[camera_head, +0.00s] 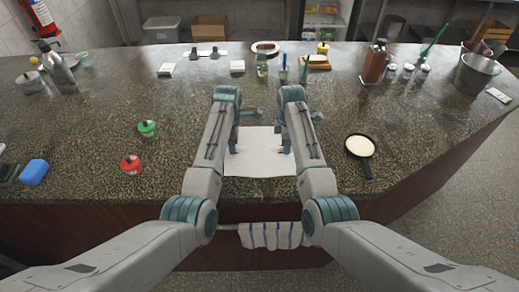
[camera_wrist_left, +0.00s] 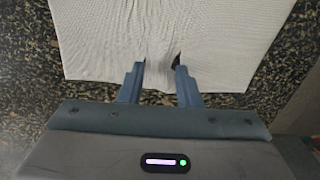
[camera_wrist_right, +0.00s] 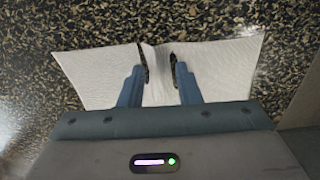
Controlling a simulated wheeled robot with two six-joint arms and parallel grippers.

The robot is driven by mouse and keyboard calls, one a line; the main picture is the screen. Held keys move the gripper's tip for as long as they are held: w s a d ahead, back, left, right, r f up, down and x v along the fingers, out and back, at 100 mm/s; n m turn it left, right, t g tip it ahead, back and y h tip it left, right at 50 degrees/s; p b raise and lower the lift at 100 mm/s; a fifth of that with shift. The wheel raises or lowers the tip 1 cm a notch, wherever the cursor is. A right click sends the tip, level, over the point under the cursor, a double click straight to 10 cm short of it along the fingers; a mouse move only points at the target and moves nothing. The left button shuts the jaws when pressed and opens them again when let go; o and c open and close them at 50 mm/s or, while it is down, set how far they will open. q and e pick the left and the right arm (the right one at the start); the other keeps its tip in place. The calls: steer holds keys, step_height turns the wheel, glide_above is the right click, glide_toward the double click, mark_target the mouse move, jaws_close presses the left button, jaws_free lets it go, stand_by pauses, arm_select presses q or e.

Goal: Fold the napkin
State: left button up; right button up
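A white napkin (camera_head: 258,165) lies spread on the dark speckled counter near its front edge. My left gripper (camera_head: 234,143) is over the napkin's left edge, fingers pointing down. My right gripper (camera_head: 285,145) is at the napkin's right edge. In the right wrist view the cloth (camera_wrist_right: 215,65) rises in a small ridge between its fingertips (camera_wrist_right: 158,62). I cannot tell whether they squeeze it.
A black pan (camera_head: 360,147) with pale contents is to the right. A striped towel (camera_head: 272,236) hangs at the counter front.

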arm_select(q)
jaws_close()
arm_select(e)
jaws_close()
steer(key=shift+r, duration=0.1)
